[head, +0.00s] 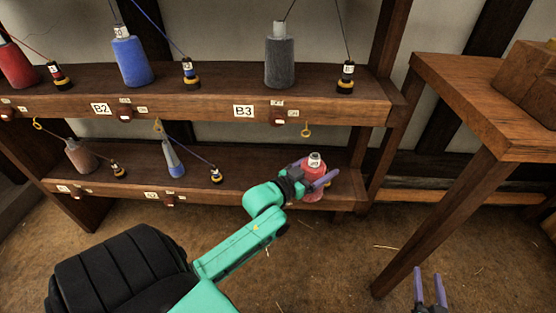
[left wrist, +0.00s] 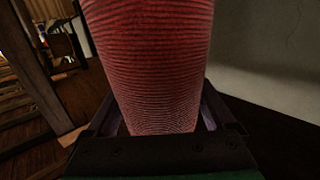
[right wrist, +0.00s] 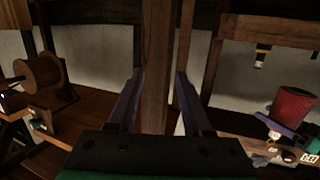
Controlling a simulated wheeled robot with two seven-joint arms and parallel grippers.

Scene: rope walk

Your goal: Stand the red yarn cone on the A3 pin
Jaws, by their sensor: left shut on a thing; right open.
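The red yarn cone (head: 312,193) with a white top is at the right end of the lower shelf (head: 225,184) in the head view. My left gripper (head: 318,180) is shut around it. It fills the middle of the left wrist view (left wrist: 155,65), between the fingers. It looks roughly upright; I cannot tell whether its base touches the shelf. No A3 label or pin can be made out; the arm and cone cover that part of the shelf. My right gripper (head: 430,287) is open and empty, low at the right in the head view, away from the shelves.
The upper shelf (head: 200,105) bears a blue cone (head: 131,62), a grey cone (head: 279,62) and small bobbins. A yellow ring (head: 306,131) hangs above the held cone. A wooden table (head: 470,100) with a leg stands right. Brown and blue-grey cones stand left on the lower shelf.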

